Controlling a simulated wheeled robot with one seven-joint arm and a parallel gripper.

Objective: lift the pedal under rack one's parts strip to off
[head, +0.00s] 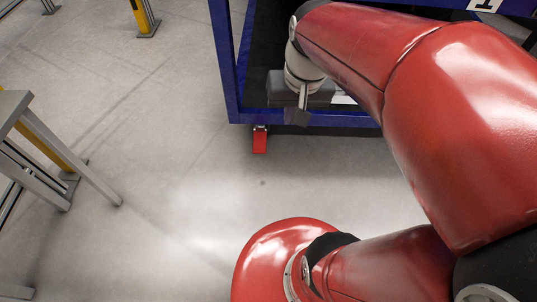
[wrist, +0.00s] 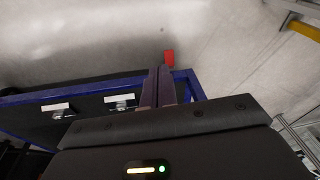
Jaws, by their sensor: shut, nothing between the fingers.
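A red pedal (head: 260,140) sticks out near floor level below the front left corner of the blue-framed rack (head: 233,70). It also shows in the wrist view (wrist: 169,57), just beyond my fingertips. My gripper (head: 297,117) is at the rack's lower front bar, above and to the right of the pedal in the head view. In the wrist view my gripper's two fingers (wrist: 159,72) are together and empty, pointing toward the pedal. I cannot tell whether they touch the pedal or the bar. The pedal's hinge is hidden under the rack.
White labels (wrist: 121,97) and small metal pieces lie along the rack's dark front strip in the wrist view. A grey table (head: 12,105) stands at the left, with yellow posts (head: 144,18) further back. The floor before the rack is clear.

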